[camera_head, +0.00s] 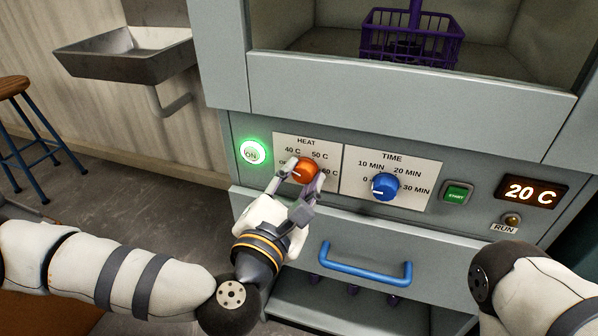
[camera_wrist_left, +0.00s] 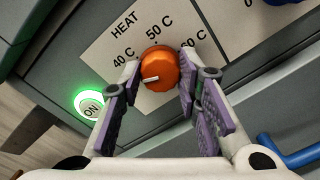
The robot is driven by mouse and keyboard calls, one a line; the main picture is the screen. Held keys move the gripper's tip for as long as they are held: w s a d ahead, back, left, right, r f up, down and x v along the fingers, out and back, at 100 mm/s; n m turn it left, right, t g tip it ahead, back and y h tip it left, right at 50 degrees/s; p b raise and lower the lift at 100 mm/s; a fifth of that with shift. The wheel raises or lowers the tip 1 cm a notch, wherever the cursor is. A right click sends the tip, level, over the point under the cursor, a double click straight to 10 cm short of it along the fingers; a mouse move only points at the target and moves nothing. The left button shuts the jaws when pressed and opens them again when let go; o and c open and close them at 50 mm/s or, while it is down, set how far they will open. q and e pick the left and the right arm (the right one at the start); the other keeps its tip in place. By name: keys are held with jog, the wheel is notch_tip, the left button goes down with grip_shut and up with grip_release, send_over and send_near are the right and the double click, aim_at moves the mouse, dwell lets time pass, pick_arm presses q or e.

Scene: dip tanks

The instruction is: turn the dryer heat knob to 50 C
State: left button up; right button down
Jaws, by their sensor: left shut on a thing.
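The orange heat knob (camera_head: 306,169) sits on the white HEAT plate (camera_head: 285,143) of the dryer panel. Its 40 C, 50 C and 60 C labels show, and the off label is partly covered. My left gripper (camera_head: 303,177) is shut on the knob, with one finger on each side. In the left wrist view the knob (camera_wrist_left: 160,68) lies between the purple finger pads. Its white mark points left and slightly down, away from the 50 C label. The dryer display (camera_head: 531,191) reads 20 C. My right gripper is out of view; part of the right arm shows.
The lit green ON button (camera_head: 253,152) is left of the knob. The blue time knob (camera_head: 385,186) and green START button (camera_head: 456,194) are to the right. A blue drawer handle (camera_head: 364,264) juts out below. A purple basket (camera_head: 412,38) hangs in the chamber above.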

pick_arm(q)
jog(key=m+p, duration=0.1)
jog(key=m, duration=0.1)
jog(key=m+p, duration=0.1)
jog(key=m, duration=0.1)
jog(key=shift+r+m+p, duration=0.2)
jog(key=shift+m+p, duration=0.1)
jog(key=shift+p, duration=0.1)
jog(key=m+p, duration=0.3)
jog(key=m, duration=0.2)
jog(key=m+p, duration=0.2)
jog(key=m, duration=0.3)
jog(key=shift+m, duration=0.3)
jog(key=shift+f+m+y+p, duration=0.1)
jog(key=shift+m+y+p, duration=0.5)
jog(key=shift+m, duration=1.1)
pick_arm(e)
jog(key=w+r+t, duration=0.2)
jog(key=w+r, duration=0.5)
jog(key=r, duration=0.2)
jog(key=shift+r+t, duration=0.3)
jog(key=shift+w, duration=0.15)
pick_arm(q)
jog(key=o, duration=1.1)
jog(key=shift+o, duration=0.2)
jog(key=shift+f, duration=0.1)
jog(key=shift+s, duration=0.1)
